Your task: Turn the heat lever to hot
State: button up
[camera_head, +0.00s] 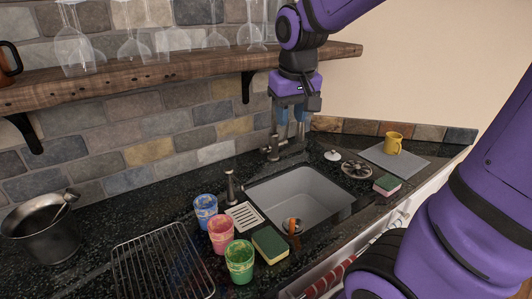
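The faucet's upper part is partly hidden by my gripper. The heat lever is too small and dark to pick out surely from the faucet body. I cannot tell its position, or whether my fingers touch the faucet. A separate dark pump-like fitting (230,186) stands left of the sink.
Blue, pink and green cups (221,236), a green sponge (270,245) and a wire rack (160,268) crowd the front left. A yellow mug (393,143) stands right.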

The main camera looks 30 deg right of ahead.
jog(key=w+d+f+m+g+h, duration=0.1)
jog(key=w+d+f+g+h, duration=0.2)
jog(key=w+f, duration=0.7)
jog(key=n+t+h, duration=0.1)
jog(key=n+h, duration=0.6)
jog(key=h, duration=0.7)
send_near(266, 151)
jog(key=d, duration=0.2)
jog(key=shift+w+d+f, duration=0.1)
jog(key=shift+d+f, duration=0.2)
jog(key=shift+d, duration=0.05)
jog(key=shift+w+d, duration=0.15)
jog(key=shift+d, duration=3.55)
grip_shut()
